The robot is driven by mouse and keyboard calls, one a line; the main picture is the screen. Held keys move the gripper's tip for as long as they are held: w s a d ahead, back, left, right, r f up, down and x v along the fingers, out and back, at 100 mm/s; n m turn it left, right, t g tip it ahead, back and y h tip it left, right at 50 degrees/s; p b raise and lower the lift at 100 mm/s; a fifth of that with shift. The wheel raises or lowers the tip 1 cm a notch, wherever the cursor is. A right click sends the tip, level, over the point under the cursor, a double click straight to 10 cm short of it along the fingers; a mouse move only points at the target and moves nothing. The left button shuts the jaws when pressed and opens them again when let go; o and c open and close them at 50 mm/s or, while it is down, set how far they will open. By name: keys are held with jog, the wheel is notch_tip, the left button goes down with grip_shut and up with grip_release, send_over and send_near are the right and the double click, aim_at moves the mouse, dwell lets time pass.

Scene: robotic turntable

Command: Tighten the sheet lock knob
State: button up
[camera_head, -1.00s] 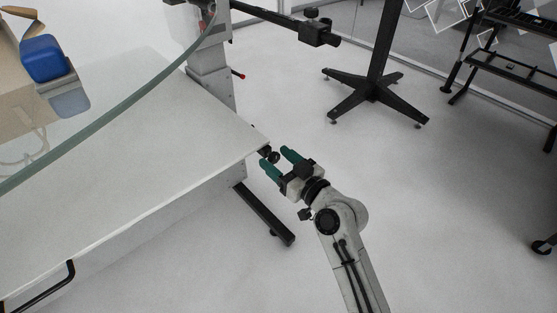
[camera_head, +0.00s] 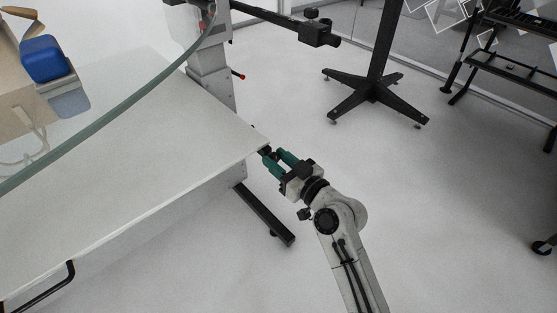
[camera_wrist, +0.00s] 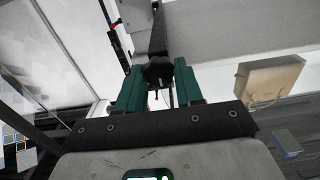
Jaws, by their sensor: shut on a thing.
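The black sheet lock knob (camera_wrist: 158,72) sits at the corner edge of the white sheet table (camera_head: 160,150). In the head view the knob is mostly hidden by the fingers and the table corner. My gripper (camera_head: 274,156) has green fingers, and they are shut on the knob, one on each side. In the wrist view the knob shows between the green fingertips of my gripper (camera_wrist: 160,75), lobed and dark.
A curved glass edge (camera_head: 120,105) crosses the upper left, with a blue box (camera_head: 43,58) beyond it. A black table leg (camera_head: 265,215) stands below the corner. A black stand base (camera_head: 375,95) is behind.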

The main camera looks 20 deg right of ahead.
jog(key=m+p, duration=0.1)
jog(key=m, duration=0.3)
jog(key=shift+m, duration=0.3)
jog(key=m+p, duration=0.2)
jog(key=m, duration=0.2)
jog(key=shift+d+m, duration=0.15)
jog(key=shift+m, duration=0.15)
jog(key=m+p, duration=0.2)
jog(key=m, duration=0.2)
jog(key=shift+m, duration=0.3)
jog(key=shift+f+m+p, duration=0.2)
jog(key=shift+m+p, duration=0.7)
jog(key=shift+m, duration=1.1)
jog(key=o, duration=1)
